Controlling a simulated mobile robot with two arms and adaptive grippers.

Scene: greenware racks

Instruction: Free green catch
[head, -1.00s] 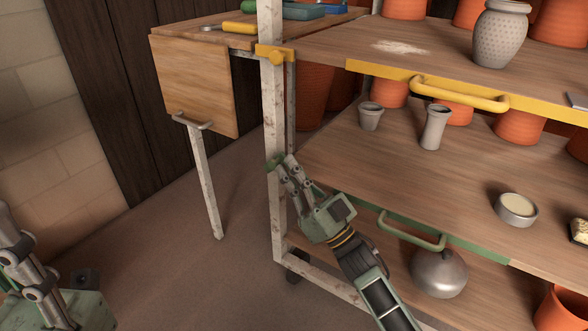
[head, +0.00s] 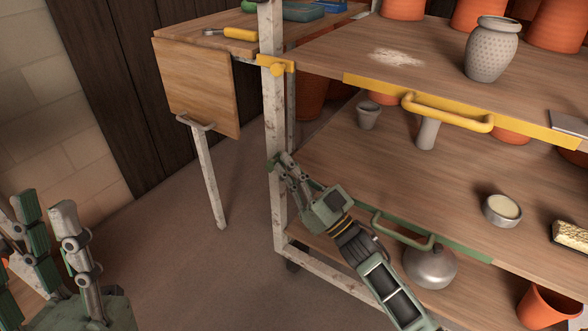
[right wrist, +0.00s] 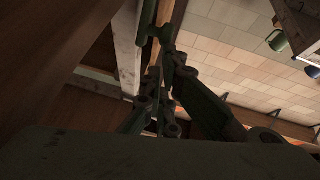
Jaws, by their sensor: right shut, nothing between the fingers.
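The green catch (head: 271,163) is a small green piece on the rack's pale left post, level with the left end of the middle shelf. My right gripper (head: 282,164) is shut and empty, its fingertips right at the catch and partly covering it. In the right wrist view a green piece (right wrist: 158,33), likely the catch, shows just beyond the fingertips; the dark picture does not show clearly whether they touch. The green-edged middle shelf (head: 350,170) has a green handle (head: 402,235) at its front. My left gripper (head: 48,207) is open and empty at lower left.
The upper shelf has a yellow catch (head: 277,66) and yellow handle (head: 447,115). A speckled vase (head: 491,50) stands on it. A small bowl (head: 502,210) and grey cups stand on the middle shelf. A wooden side table (head: 197,85) stands left; the floor before it is clear.

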